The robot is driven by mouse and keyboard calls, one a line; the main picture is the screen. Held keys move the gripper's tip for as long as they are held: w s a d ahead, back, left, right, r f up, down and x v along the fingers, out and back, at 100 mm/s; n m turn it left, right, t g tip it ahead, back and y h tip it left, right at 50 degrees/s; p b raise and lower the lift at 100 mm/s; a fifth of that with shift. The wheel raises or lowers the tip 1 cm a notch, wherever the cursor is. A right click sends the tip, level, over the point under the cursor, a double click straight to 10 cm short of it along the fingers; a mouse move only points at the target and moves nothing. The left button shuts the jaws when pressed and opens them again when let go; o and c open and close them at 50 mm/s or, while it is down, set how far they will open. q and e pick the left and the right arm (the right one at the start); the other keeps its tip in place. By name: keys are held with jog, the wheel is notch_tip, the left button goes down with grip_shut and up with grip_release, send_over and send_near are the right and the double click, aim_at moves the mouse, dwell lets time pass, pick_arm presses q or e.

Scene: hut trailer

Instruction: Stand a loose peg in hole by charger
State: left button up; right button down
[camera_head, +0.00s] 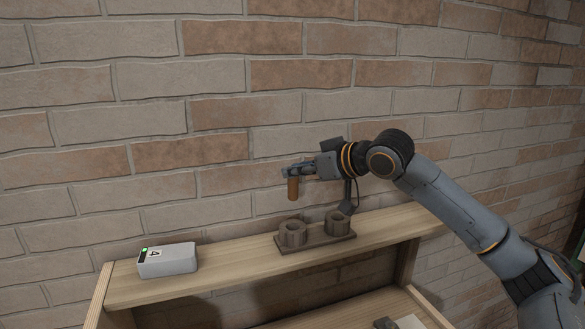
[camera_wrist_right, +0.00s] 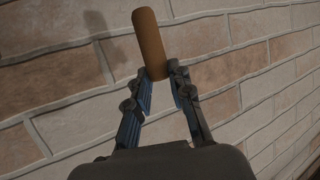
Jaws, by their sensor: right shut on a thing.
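My right gripper (camera_head: 300,170) is shut on a brown cylindrical peg (camera_head: 293,188). The peg hangs about upright, above the left socket and clear of it. In the right wrist view the peg (camera_wrist_right: 150,45) sticks out between the two fingertips (camera_wrist_right: 160,78). A dark block (camera_head: 315,242) with two round raised sockets lies on the wooden shelf. The left socket (camera_head: 292,231) shows an open top. The right socket (camera_head: 338,222) stands beside it, near my wrist. A white charger (camera_head: 167,260) with a green light and a "4" mark lies at the shelf's left. My left gripper is not in view.
The wooden shelf (camera_head: 225,257) has bare room between the charger and the block. A brick wall (camera_head: 220,120) rises right behind it. On a lower surface at the bottom right, a pale flat item (camera_head: 409,322) partly shows.

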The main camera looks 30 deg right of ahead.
aim_at(297, 194)
notch_tip(297, 194, down, 5)
jog(key=b, duration=0.3)
jog(key=shift+r, duration=0.2)
jog(key=shift+f, duration=0.3)
jog(key=shift+f+b, duration=0.25)
jog(key=shift+b, duration=0.1)
jog(key=shift+f, duration=0.15)
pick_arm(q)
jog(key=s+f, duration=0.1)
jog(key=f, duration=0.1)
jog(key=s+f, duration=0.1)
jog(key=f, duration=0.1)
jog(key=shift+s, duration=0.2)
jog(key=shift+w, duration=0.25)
